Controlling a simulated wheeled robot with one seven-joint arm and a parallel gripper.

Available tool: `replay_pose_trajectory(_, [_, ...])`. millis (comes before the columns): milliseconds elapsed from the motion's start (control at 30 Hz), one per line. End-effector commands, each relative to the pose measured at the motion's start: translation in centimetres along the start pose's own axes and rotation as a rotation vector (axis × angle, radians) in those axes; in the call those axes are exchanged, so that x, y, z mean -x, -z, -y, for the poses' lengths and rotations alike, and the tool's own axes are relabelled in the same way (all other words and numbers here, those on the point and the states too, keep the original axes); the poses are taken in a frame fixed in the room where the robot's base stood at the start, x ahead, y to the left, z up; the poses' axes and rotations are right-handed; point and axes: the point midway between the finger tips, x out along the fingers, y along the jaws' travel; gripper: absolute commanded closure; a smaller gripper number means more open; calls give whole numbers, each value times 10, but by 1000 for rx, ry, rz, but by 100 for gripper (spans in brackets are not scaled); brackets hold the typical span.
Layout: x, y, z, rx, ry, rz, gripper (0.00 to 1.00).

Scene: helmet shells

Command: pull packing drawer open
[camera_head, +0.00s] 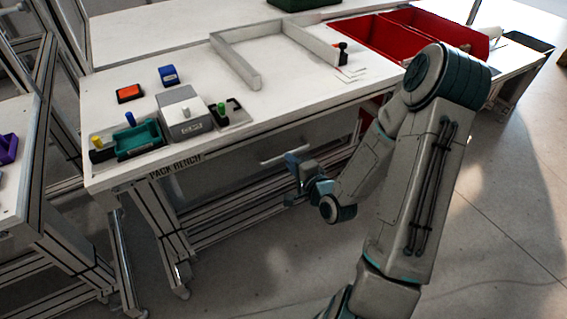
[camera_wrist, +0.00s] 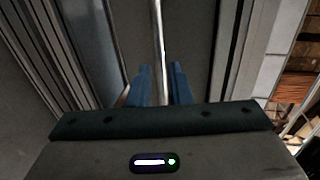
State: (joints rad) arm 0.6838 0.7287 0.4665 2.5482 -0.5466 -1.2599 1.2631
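The drawer (camera_head: 235,168) is a grey front under the white pack bench (camera_head: 300,97). It looks flush beneath the bench top. Its pale bar handle (camera_head: 283,156) sticks out from the front. My gripper (camera_head: 293,163) is low in front of the bench, close to the handle. In the wrist view the handle (camera_wrist: 158,30) runs upright in the picture between the two blue fingertips of my gripper (camera_wrist: 160,72). The fingers stand apart with a gap on both sides of the bar. I cannot tell how deep the bar sits between them.
On the bench are a grey box (camera_head: 185,118), a teal tray (camera_head: 138,140), a blue block (camera_head: 169,75), an orange-topped block (camera_head: 130,92) and a white frame (camera_head: 233,63). Red bins (camera_head: 372,38) stand at the right. Bench legs (camera_head: 160,225) flank the lower left. Floor in front is clear.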

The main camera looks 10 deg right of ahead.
Motion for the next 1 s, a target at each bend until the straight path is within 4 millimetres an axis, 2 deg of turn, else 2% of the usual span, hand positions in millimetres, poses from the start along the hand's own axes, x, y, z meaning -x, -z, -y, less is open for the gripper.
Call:
replay_pose_trajectory(33, [-10,-1,-4,5,4,3,82])
replay_pose_trajectory(200, [-32,-1,0,2,4,3,82])
replay_pose_trajectory(400, [-48,-1,1,0,2,2,82])
replay_pose_trajectory(700, [-50,0,1,0,2,1,82])
replay_pose_trajectory(800, [-50,0,1,0,2,1,100])
replay_pose_trajectory(1000, [-50,0,1,0,2,0,100])
